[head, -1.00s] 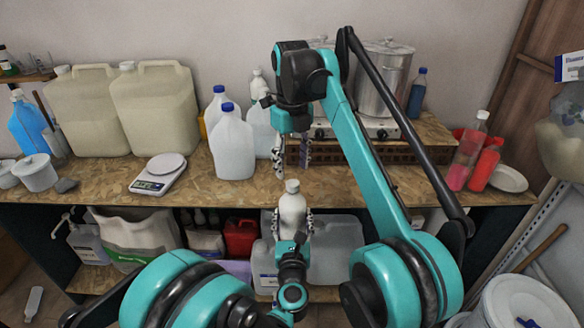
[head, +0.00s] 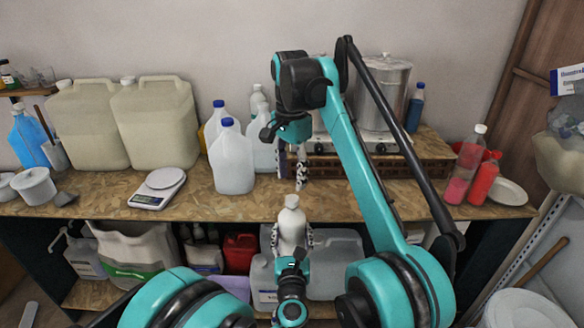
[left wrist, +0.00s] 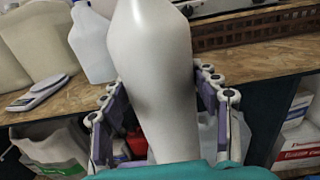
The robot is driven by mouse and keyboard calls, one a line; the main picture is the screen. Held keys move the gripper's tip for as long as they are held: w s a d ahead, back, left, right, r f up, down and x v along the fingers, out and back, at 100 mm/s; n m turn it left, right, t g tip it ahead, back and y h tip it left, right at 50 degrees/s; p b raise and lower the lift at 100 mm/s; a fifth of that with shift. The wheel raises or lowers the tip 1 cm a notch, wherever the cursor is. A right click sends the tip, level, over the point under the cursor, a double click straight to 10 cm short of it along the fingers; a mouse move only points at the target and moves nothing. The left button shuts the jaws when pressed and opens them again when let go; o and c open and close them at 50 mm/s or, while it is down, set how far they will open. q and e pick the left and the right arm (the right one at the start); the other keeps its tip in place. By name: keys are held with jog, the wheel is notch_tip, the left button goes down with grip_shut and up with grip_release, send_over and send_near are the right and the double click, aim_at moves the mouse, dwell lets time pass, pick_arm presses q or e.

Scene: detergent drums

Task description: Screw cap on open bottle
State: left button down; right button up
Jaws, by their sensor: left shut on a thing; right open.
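My left gripper (head: 291,240) is shut around the body of a white bottle (head: 291,222) and holds it upright in front of the workbench edge. In the left wrist view the bottle (left wrist: 155,80) fills the middle between the two purple-and-white fingers. Its narrow top (head: 292,201) looks white; whether a cap sits on it is too small to tell. My right gripper (head: 291,178) is open, pointing down just above the bottle's top, with a small gap between. No separate cap can be made out.
The workbench (head: 110,205) carries a scale (head: 158,187), large jugs (head: 158,125), a blue-capped jug (head: 232,160) behind my grippers, and a steel pot (head: 383,90). Red bottles (head: 485,178) stand at the right. A shelf below holds more containers.

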aim_at(292, 198)
jog(key=n, duration=0.7)
jog(key=shift+r+n, duration=0.25)
jog(key=shift+n, duration=0.05)
jog(key=n, duration=0.7)
jog(key=shift+r, duration=0.25)
jog(key=n, duration=0.7)
jog(key=shift+r, duration=0.25)
jog(key=n, duration=0.6)
jog(key=shift+s+r, duration=0.1)
jog(key=shift+r, duration=0.05)
jog(key=shift+f, duration=4)
